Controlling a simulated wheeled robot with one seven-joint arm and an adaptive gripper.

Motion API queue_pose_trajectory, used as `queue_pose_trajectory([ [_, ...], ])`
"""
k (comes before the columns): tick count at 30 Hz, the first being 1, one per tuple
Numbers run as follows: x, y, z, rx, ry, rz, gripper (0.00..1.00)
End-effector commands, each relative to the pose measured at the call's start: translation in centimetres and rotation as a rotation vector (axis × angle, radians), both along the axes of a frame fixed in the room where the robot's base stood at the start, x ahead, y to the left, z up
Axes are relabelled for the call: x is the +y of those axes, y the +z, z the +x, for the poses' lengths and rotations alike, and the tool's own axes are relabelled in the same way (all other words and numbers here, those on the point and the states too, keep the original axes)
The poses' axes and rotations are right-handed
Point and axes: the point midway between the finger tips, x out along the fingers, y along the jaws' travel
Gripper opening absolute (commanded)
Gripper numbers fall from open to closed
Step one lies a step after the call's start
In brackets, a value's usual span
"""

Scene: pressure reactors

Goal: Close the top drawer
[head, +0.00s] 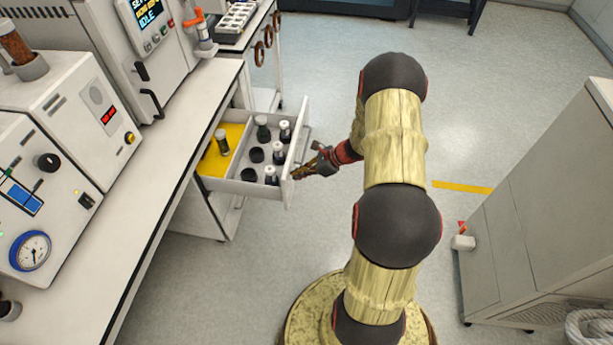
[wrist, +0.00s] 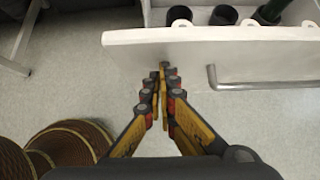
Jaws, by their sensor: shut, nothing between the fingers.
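The top drawer (head: 222,186) is pulled out from under the white bench in the head view. Its front panel also shows across the top of the wrist view (wrist: 135,38). Inside are several dark-based vials and a yellow section. A metal bar handle (wrist: 250,84) sticks out from the drawer front. My gripper (head: 297,175) is at the outer face of the drawer front, near its near end. In the wrist view my gripper (wrist: 164,68) has its fingertips together, with nothing between them, to the left of the handle. I cannot tell whether the tips touch the panel.
The white bench (head: 165,165) with lab machines runs along the left. A grey cabinet (head: 540,220) stands at the right. The floor (head: 290,250) between bench and cabinet is clear around my base.

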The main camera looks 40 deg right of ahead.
Motion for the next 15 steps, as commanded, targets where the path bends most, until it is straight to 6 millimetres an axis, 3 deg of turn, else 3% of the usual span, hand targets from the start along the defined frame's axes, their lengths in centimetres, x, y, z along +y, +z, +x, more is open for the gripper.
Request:
queue_pose_trajectory([
  [15, 6.6, 0.0, 7.5, 0.0, 0.005, 0.001, 0.0],
])
